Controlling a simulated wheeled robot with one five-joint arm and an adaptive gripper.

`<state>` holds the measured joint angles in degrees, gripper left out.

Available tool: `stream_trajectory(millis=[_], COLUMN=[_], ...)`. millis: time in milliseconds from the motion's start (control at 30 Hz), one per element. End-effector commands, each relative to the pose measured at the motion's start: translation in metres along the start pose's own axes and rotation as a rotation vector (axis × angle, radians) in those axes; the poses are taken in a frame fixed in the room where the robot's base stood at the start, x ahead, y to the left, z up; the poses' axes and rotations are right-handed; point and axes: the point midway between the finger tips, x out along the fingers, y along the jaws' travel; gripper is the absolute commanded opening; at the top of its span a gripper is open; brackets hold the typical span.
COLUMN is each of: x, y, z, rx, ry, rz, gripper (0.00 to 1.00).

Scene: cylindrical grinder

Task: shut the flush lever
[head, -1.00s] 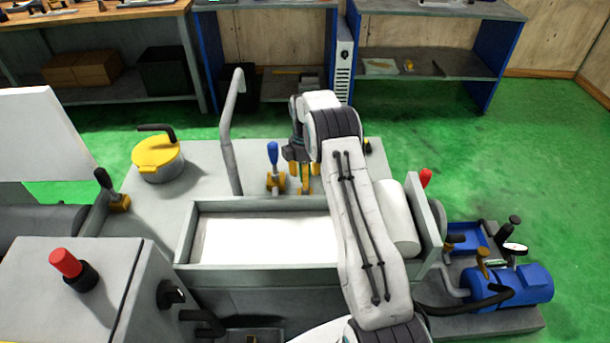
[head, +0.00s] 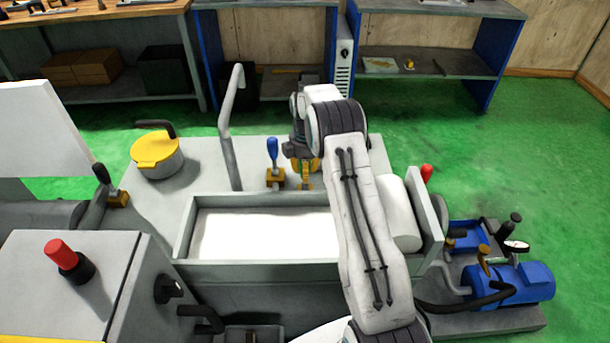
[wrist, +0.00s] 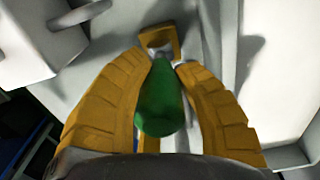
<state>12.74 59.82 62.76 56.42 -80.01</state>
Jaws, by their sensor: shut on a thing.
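The lever with the green handle (wrist: 160,105) shows between my fingers in the wrist view, with its yellow-brown valve body (wrist: 159,40) just past the fingertips. My gripper (wrist: 164,63) is shut on the green handle, with one yellow finger on each side of it. In the head view my gripper (head: 305,178) is behind the white-bottomed trough, right of a blue-handled lever (head: 273,150). My wrist and fingers hide most of the green lever there. No label shows which lever is the flush lever.
The trough (head: 262,200) lies in front of the levers. A grey bent pipe (head: 229,130) rises at left, near a yellow-lidded pot (head: 155,150). A black-handled lever (head: 103,175) stands farther left. A red handle (head: 426,173) and blue pump (head: 523,284) are at right.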

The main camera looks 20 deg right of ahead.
Motion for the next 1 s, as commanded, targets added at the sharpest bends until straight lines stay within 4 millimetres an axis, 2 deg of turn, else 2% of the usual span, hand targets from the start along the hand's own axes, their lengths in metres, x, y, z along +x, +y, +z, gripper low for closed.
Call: stream_trajectory(millis=[233,267,533,833,1000], x=[0.002,0.002,0.001,-0.001,-0.016], y=[-0.002,-0.002,-0.002,-0.001,0.000], z=[0.000,0.000,0.000,0.000,0.000], rx=[0.000,0.000,0.000,0.000,0.000], ry=[-0.001,-0.001,-0.001,0.000,0.000], rz=[-0.006,-0.006,-0.004,-0.002,0.001], gripper=[0.00,0.30,0.54,0.55,0.55])
